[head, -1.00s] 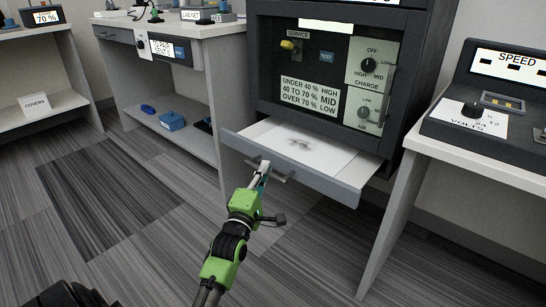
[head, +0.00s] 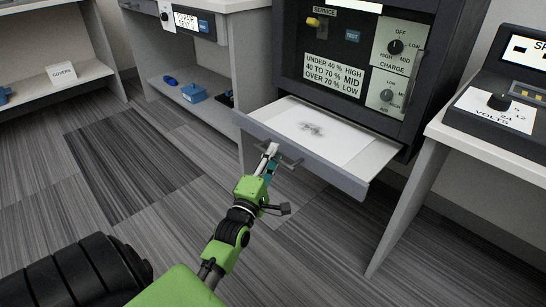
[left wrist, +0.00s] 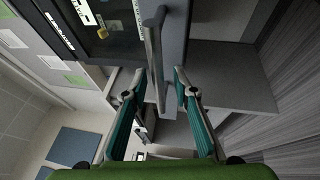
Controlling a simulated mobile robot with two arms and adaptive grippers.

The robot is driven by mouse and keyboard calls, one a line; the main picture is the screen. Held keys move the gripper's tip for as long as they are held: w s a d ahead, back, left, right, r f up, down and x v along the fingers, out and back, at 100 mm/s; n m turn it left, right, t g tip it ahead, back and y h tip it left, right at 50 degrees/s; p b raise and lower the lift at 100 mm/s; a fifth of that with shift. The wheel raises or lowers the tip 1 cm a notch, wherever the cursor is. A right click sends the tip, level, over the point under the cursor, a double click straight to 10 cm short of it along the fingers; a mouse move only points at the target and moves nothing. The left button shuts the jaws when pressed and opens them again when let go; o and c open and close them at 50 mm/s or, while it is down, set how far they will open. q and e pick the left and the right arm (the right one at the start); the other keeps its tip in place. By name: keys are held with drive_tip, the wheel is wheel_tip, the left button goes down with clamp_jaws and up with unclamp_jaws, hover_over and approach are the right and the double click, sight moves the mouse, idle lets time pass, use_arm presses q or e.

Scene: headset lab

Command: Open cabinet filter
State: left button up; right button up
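The cabinet (head: 372,45) is dark, with a grey filter drawer (head: 330,172) pulled out at its bottom. A white filter sheet (head: 345,140) with a dark smudge lies in the drawer. A bar handle (head: 290,161) is on the drawer front. My left gripper (head: 269,153) is at this handle. In the left wrist view, the handle bar (left wrist: 155,50) runs between the two teal-padded fingers of my left gripper (left wrist: 160,75), which stand apart with gaps beside the bar. Firm contact cannot be made out. My right gripper is out of view.
A bench (head: 435,195) with a volts dial unit (head: 497,105) stands at the right. A shelf unit with blue items (head: 194,93) stands left of the cabinet. A covers box (head: 61,75) is at far left. The striped floor before the drawer is clear.

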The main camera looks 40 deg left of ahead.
use_arm(q)
drive_tip(key=v, duration=1.2)
drive_tip(key=shift+d+r, duration=0.1)
idle(0.4)
